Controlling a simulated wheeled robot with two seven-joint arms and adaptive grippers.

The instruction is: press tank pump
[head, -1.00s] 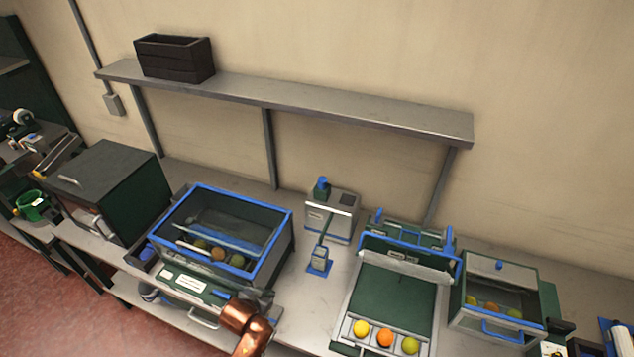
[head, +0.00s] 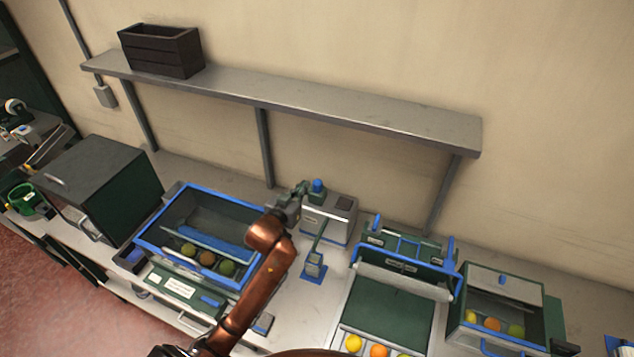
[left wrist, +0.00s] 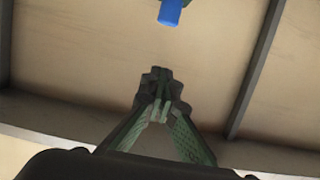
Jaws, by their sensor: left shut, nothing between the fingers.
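The tank pump (head: 318,186) is a blue knob on a dark green cap, on top of a grey-white box-shaped tank (head: 327,222) at the back of the bench. My left gripper (head: 303,188) is shut and empty. In the head view it lies just left of the pump, close to it; I cannot tell whether they touch. In the left wrist view the shut green fingers (left wrist: 160,76) point toward the blue knob (left wrist: 170,12), with a gap between them in the picture. My right gripper is not in view.
A blue-rimmed bin (head: 148,243) with fruit stands left of my arm. A small stand with a blue base (head: 313,276) is in front of the tank. A sorting tray (head: 391,300) and a lidded fruit box (head: 505,285) stand right. A shelf (head: 300,101) runs above.

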